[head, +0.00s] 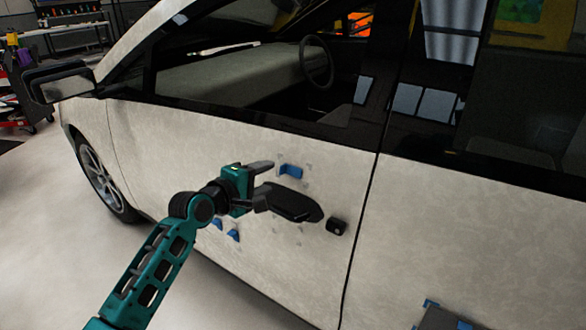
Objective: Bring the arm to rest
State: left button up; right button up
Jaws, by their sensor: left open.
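My left arm comes in from the lower left, and its left gripper (267,184) is in front of the light-coloured car door (330,180). Its two dark fingers are apart, so it is open, and I see nothing held between them. A dark elongated piece (293,204) shows just right of the lower finger; I cannot tell whether it touches the finger. My right gripper is not in view.
Blue tabs sit on the door, one above the fingers (290,171) and others below the wrist (233,235). A small black block (338,226) is to the right. A side mirror (62,82) juts out at left. The floor (50,230) at left is clear.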

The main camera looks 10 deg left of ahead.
pick_arm(q)
jog(key=v, duration=0.7)
jog(key=s+d+f+m+g+y, duration=0.1)
jog(key=s+d+f+m, duration=0.2)
jog(key=s+f+m, duration=0.5)
jog(key=s+d+f+m+g+y, duration=0.2)
jog(key=s+f+m, duration=0.6)
jog(key=s+f, duration=0.7)
jog(key=shift+s+d+f+m, duration=0.2)
jog(key=shift+d+m, duration=0.1)
jog(key=shift+d, duration=0.3)
